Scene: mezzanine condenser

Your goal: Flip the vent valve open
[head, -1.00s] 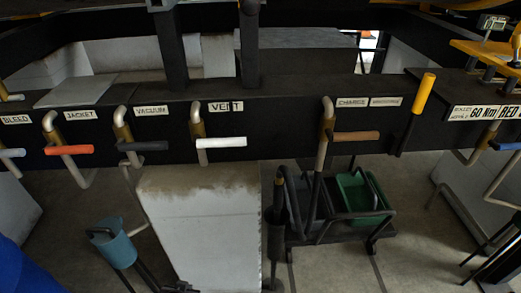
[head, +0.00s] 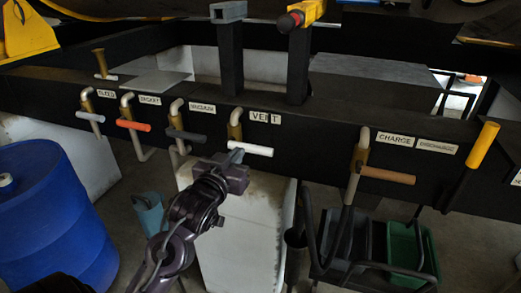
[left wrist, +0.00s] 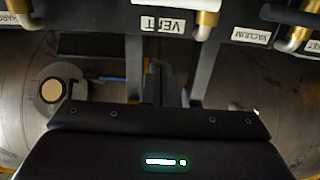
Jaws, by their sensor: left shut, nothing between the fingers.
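The vent valve has a brass body (head: 235,131) and a white lever (head: 250,148) that points right, roughly level, under the VENT label (head: 265,118). My left gripper (head: 236,157) is shut and empty, its tip at the left part of the white lever in the head view; I cannot tell whether they touch. In the left wrist view, upside down, the shut fingers (left wrist: 160,85) lie below the VENT label (left wrist: 163,23), with the brass valve body (left wrist: 207,20) to the right and part of the white lever (left wrist: 168,4) at the top edge. My right gripper is not in view.
On the same black beam sit a grey vacuum lever (head: 187,135), an orange jacket lever (head: 133,125) and a brown charge lever (head: 387,175). A blue drum (head: 55,220) stands at left, a white block (head: 240,240) below, and a cart with a green bin (head: 405,250) at lower right.

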